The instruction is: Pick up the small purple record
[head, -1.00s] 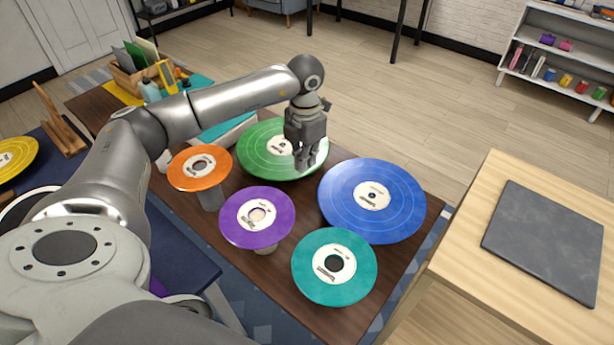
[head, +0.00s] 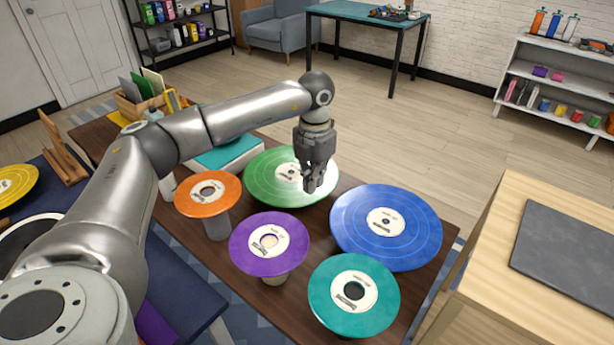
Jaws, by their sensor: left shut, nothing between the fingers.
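The small purple record (head: 255,257) lies flat on top of a short stand on the dark wooden table, its white label with a large centre hole facing up. My left gripper (head: 312,188) points down, shut and empty, in front of the right part of the green record as I see it. It is behind and to the right of the purple record, apart from it. My right gripper is not in view.
Around the purple record are an orange record (head: 190,205), a green record (head: 262,180), a blue record (head: 410,245) and a teal record (head: 375,315). A light wooden cabinet (head: 480,235) with a dark slab (head: 570,245) stands at the right.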

